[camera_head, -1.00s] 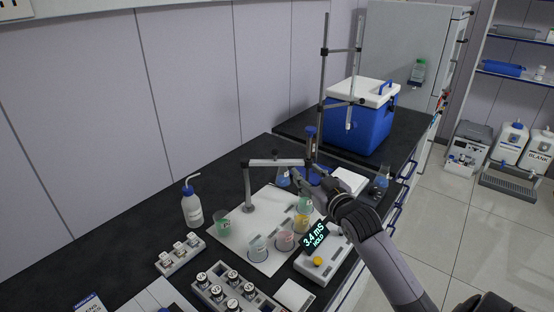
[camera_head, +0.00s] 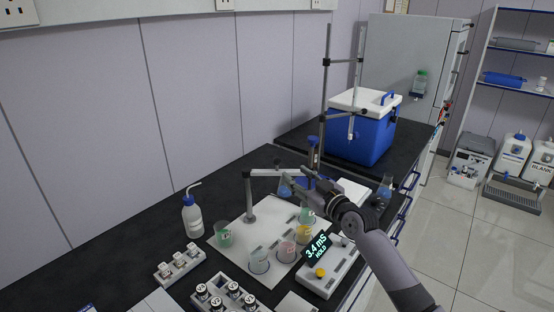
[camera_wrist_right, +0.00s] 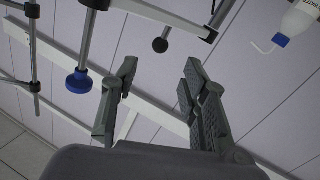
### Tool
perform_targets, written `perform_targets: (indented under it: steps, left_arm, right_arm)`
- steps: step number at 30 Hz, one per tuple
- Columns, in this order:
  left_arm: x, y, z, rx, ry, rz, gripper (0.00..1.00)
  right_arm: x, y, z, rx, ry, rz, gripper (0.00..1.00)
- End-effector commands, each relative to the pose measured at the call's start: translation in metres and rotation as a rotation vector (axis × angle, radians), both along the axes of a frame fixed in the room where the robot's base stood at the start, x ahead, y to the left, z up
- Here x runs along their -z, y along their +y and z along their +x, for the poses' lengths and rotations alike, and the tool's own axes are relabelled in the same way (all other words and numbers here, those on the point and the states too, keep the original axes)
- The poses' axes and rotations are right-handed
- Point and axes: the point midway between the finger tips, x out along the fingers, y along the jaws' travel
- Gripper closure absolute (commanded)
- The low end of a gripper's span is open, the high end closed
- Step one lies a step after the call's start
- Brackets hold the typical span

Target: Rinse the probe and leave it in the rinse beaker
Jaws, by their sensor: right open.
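My right gripper (camera_head: 316,184) is beside the grey holder arm (camera_head: 275,172). In the right wrist view the gripper (camera_wrist_right: 160,82) is open with nothing between its fingers. On the white mat (camera_head: 231,250) stand a clear beaker (camera_head: 259,262), a pink one (camera_head: 286,251), a yellow one (camera_head: 302,232) and green ones. I cannot read which is the rinse beaker. My left gripper is not in view.
A wash bottle (camera_head: 192,217) stands left of the mat. The meter (camera_head: 325,275) reads 3.4 mS HOLD at the front. Vial racks (camera_head: 180,264) stand at the front left. A tall stand (camera_head: 325,95) and a blue cooler (camera_head: 360,135) are behind.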

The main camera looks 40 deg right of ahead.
Motion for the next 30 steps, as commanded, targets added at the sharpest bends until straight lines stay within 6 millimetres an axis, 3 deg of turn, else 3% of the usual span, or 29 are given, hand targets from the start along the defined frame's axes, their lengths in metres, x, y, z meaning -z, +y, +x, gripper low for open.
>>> perform_targets:
  steps: [15, 21, 30]
  left_arm:
    - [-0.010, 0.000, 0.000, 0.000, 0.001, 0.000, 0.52]
    - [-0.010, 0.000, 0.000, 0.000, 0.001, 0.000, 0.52]
    - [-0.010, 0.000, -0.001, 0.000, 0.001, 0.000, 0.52]
  right_arm:
    - [0.000, -0.001, 0.089, 0.000, 0.000, 0.003, 0.59]
    - [0.000, -0.001, 0.105, 0.000, 0.000, 0.001, 0.59]
    - [0.001, -0.002, 0.109, 0.000, 0.001, 0.001, 0.59]
